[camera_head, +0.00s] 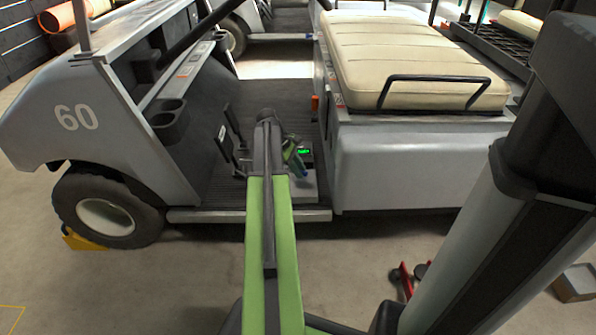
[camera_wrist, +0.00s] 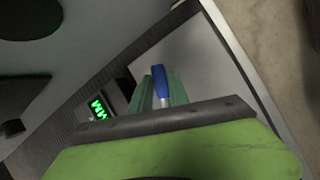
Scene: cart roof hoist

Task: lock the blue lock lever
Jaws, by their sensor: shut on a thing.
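The blue lock lever (camera_wrist: 160,82) stands between the two green fingers of my gripper (camera_wrist: 162,92) in the wrist view. My gripper is shut on it, and the fingers hide its lower part. In the head view the lever's blue end (camera_head: 304,173) shows just below my gripper (camera_head: 297,160), over the floor of the cart. A small box with a lit green display (camera_head: 304,151) is beside the gripper, and the display also shows at the left of the wrist view (camera_wrist: 97,117).
The grey cart (camera_head: 90,110) marked 60 has a cream seat (camera_head: 410,60) to the right of the gripper. Pedals (camera_head: 228,140) stand to the left. A yellow wheel chock (camera_head: 84,241) is by the front wheel. A red jack-like object (camera_head: 405,280) lies on the floor.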

